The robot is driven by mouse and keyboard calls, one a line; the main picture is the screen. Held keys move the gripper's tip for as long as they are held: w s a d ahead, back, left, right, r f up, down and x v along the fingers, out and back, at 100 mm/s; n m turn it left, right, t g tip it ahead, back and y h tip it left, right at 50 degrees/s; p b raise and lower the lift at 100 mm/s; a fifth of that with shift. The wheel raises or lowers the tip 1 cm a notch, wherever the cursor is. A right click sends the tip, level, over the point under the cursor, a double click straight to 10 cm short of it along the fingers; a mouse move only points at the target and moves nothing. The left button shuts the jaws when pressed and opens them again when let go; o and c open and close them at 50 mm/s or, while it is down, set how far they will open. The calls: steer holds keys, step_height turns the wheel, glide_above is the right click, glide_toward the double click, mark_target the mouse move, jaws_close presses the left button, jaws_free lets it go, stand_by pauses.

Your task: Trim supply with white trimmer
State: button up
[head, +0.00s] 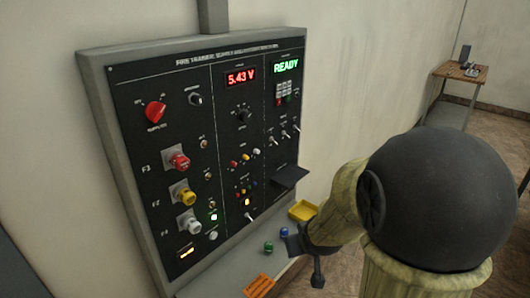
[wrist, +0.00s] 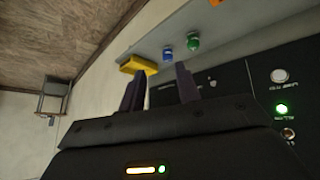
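The black trainer panel (head: 225,110) on the wall has a red supply display (head: 240,77) reading 5.43 V. Below it, a row of small red, yellow and white knobs shows; the white one (head: 256,152) is at the right end, and I take it for the white trimmer. My gripper (head: 305,258) is low in front of the panel's lower right, near the shelf and apart from the trimmer. In the wrist view my gripper (wrist: 159,78) has its two dark fingers apart, with nothing between them. The trimmer is not clearly seen there.
A grey shelf (head: 222,275) below the panel holds a yellow tray (head: 303,211), blue (head: 284,232) and green (head: 268,247) pieces, and an orange rack (head: 259,286). A dark plate (head: 290,176) juts from the panel's lower right. A green READY display (head: 286,67) is lit.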

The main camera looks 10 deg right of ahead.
mark_target(259, 152)
steer(key=w+d+r+n+t+y+p, duration=0.2)
steer(key=w+d+r+n+t+y, duration=0.25)
steer(key=w+r, duration=0.45)
steer(key=s+r+n+t+y+p, duration=0.2)
steer(key=s+r+n+y, duration=0.1)
steer(key=r+y, duration=0.3)
steer(key=shift+s+d+r+n+y+p, duration=0.15)
steer(key=shift+d+r+n+y+p, duration=0.15)
steer(key=shift+n+y, duration=0.45)
steer(key=shift+a+t, duration=0.1)
steer(key=shift+t, duration=0.15)
steer(key=p+x, duration=0.4)
steer(key=x, duration=1.3)
steer(key=shift+w+a, duration=0.1)
steer(key=shift+w, duration=0.15)
steer(key=shift+c, duration=0.2)
